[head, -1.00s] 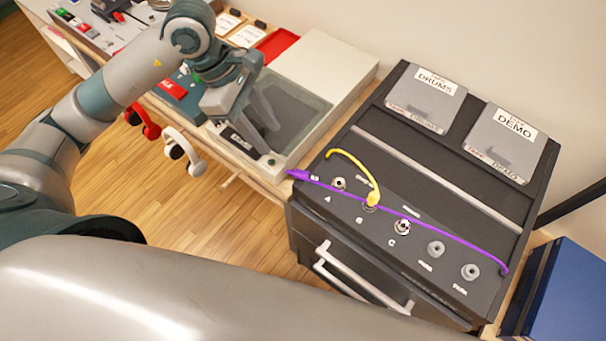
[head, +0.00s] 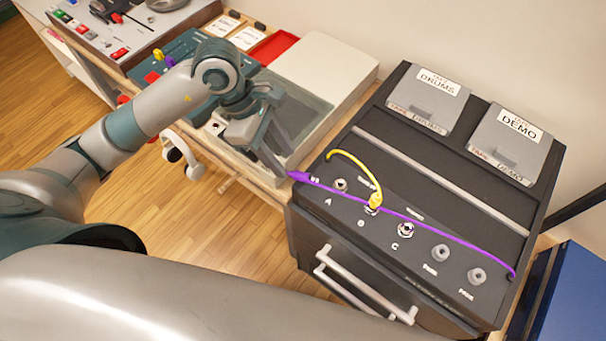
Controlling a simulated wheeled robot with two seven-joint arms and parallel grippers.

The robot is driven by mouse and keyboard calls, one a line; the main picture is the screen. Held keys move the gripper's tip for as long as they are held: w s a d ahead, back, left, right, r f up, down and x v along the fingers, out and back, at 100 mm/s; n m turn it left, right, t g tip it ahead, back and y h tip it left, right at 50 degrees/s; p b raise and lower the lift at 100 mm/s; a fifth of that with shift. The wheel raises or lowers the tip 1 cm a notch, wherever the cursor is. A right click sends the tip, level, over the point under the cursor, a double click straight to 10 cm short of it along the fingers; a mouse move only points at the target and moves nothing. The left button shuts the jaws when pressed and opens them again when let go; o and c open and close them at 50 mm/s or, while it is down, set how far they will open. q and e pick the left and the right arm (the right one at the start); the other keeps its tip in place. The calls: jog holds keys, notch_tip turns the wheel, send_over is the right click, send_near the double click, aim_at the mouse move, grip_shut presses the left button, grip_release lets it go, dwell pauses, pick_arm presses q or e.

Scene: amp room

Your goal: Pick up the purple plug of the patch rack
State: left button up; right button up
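The patch rack (head: 330,220) is a black cabinet with a row of sockets on its sloped top. The purple plug (head: 299,176) lies at the rack's left edge, and its purple cable (head: 440,232) runs across the sockets to the right edge. A yellow plug (head: 375,201) stands at socket B with a short yellow cable (head: 350,160). My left gripper (head: 283,165) points down just left of and above the purple plug, with its fingers apart and nothing visible between them. A large arm link of mine fills the lower front; my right gripper is not in view.
Two grey flaps labelled DRUMS (head: 428,98) and DEMO (head: 510,140) sit at the rack's back. A white handle (head: 350,285) juts from its front. Headphones (head: 180,155) hang at the bench edge.

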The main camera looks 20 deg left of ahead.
aim_at(293, 173)
pick_arm(q)
jog(key=b+x, duration=0.1)
jog(key=x, duration=0.4)
jog(key=shift+a, duration=0.15)
grip_shut()
